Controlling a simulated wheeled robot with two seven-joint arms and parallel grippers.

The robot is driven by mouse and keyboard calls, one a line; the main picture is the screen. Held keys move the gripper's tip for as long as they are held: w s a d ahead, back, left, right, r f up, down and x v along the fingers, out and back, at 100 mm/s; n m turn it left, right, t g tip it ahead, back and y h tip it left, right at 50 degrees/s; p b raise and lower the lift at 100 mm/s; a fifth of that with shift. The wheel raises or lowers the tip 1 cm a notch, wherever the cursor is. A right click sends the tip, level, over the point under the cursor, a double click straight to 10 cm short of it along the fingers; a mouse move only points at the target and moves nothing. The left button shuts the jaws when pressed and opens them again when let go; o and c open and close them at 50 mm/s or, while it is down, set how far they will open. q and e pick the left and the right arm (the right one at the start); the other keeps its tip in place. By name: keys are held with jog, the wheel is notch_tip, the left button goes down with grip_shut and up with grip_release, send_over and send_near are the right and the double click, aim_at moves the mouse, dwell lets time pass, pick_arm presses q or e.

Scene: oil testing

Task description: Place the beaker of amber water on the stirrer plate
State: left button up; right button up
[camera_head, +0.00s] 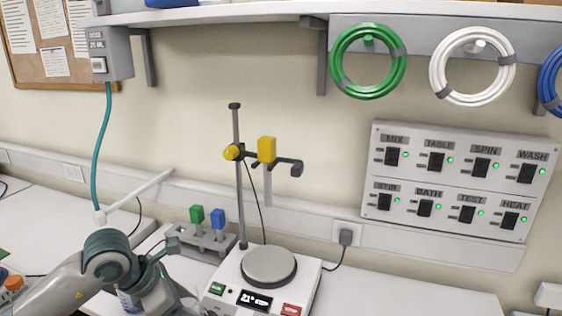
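The stirrer plate (269,266) is a round grey disc on a white unit with a lit display reading about 21°, a green button and a red button. Nothing stands on the disc. I cannot make out a beaker of amber water in this view. My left arm comes in from the lower left, and its wrist is left of the stirrer unit. The fingers of my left gripper are not clearly shown near the bottom edge, so I cannot tell whether they hold anything. My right gripper is out of view.
A stand (238,180) with a yellow clamp rises behind the plate. A grey rack (195,242) with green and blue pieces stands to its left. A teal hose (103,150) hangs from a dispenser box (109,53). A switch panel (453,180) is on the right wall.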

pick_arm(q)
jog(key=m, duration=0.1)
jog(key=s+f+m+g, duration=0.1)
jog(key=m, duration=0.1)
jog(key=m+g, duration=0.1)
jog(key=shift+s+d+f+m+h, duration=0.2)
jog(key=shift+s+f+m+h, duration=0.1)
jog(key=shift+s+h, duration=0.1)
jog(key=m+g, duration=0.1)
jog(key=s+m, duration=0.1)
jog(key=m, duration=0.1)
jog(key=shift+s+f+g, duration=0.15)
jog(key=shift+f+g, duration=0.05)
jog(key=shift+g, duration=0.2)
jog(key=s+a+m+g+y, duration=0.2)
jog(key=s+m+g+y, duration=0.3)
jog(key=m, duration=1.2)
jog(key=shift+s+a+r+g+y+b, duration=0.2)
jog(key=shift+s+r+g+y+b, duration=0.1)
jog(key=shift+s+y, duration=0.15)
jog(key=shift+s, duration=0.1)
